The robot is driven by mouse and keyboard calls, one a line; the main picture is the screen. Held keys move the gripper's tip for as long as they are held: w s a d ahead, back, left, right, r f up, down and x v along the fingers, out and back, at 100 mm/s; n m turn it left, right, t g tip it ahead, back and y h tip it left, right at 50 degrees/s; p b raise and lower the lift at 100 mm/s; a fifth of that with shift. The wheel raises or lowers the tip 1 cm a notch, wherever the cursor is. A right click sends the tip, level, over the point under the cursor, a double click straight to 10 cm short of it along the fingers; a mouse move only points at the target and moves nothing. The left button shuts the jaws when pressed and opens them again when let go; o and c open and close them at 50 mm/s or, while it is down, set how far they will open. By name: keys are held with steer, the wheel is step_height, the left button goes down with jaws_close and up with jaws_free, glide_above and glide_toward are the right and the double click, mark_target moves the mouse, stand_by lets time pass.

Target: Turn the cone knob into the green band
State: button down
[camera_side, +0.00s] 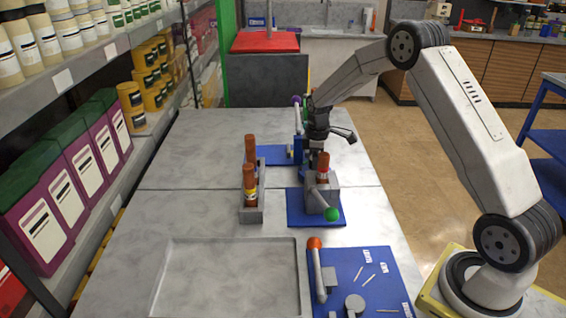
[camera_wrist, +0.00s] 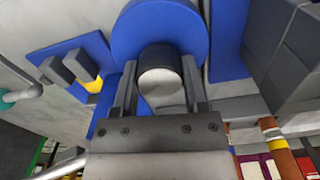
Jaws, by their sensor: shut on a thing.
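The cone knob (camera_wrist: 160,68), dark with a pale grey end, stands out from a round blue disc (camera_wrist: 160,25) in the wrist view. My gripper (camera_wrist: 159,84) is shut on the knob, with one finger on each side of it. In the side view my gripper (camera_side: 312,150) is at the far right part of the table, beside blue-based fixtures; the knob is hidden there. I cannot make out the green band in either view.
A grey block with a green ball lever (camera_side: 332,214) stands on a blue plate close in front of my gripper. A rack of brown cylinders (camera_side: 250,213) is to the left. A blue panel (camera_side: 365,280) and an empty grey tray (camera_side: 228,280) are nearer. The table's left area is clear.

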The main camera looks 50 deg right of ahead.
steer(key=shift+c, duration=0.5)
jaws_free()
steer(key=shift+r, duration=0.1)
steer(key=shift+r, duration=3.9)
steer(key=shift+f, duration=0.1)
steer(key=shift+f, duration=3.9)
steer(key=shift+r, duration=0.1)
